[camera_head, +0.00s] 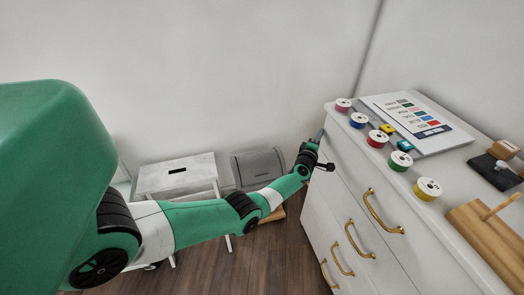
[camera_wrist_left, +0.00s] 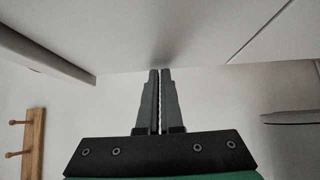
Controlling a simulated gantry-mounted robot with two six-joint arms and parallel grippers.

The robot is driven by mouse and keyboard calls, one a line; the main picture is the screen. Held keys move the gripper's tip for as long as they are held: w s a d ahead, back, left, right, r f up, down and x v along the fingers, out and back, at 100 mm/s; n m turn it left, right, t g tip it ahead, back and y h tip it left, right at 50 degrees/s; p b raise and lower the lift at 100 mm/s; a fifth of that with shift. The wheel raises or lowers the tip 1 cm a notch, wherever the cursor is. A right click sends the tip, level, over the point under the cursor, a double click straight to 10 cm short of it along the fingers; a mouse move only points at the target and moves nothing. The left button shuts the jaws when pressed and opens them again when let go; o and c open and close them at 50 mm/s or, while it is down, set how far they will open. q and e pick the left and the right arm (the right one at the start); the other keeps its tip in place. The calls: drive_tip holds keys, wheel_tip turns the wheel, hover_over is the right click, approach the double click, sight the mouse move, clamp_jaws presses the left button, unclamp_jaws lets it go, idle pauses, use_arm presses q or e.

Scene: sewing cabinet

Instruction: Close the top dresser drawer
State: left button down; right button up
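The white dresser (camera_head: 345,215) stands at the right in the head view, with several brass handles on its front. The top drawer (camera_head: 352,172) has the uppermost handle (camera_head: 382,211) and looks flush or nearly flush with the front; a small gap cannot be ruled out. My left gripper (camera_head: 320,134) is at the far left end of the dresser front, near its top edge. In the left wrist view its fingers (camera_wrist_left: 160,73) are together with nothing between them, tips at or very close to a white surface; contact cannot be told. My right gripper is out of view.
Thread spools (camera_head: 377,138), a colour chart (camera_head: 412,112) and a wooden block (camera_head: 485,235) rest on the dresser top. A white stool (camera_head: 175,176) and a grey case (camera_head: 258,167) stand behind my left arm. Wooden floor (camera_head: 270,265) is clear before the dresser.

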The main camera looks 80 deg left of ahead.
use_arm(q)
drive_tip(key=s+a+p+v, duration=0.1)
drive_tip(key=s+p+v, duration=0.1)
drive_tip(key=p+v, duration=0.6)
drive_tip(key=v, duration=0.4)
drive_tip(key=shift+s+p, duration=0.4)
drive_tip(key=shift+d, duration=0.1)
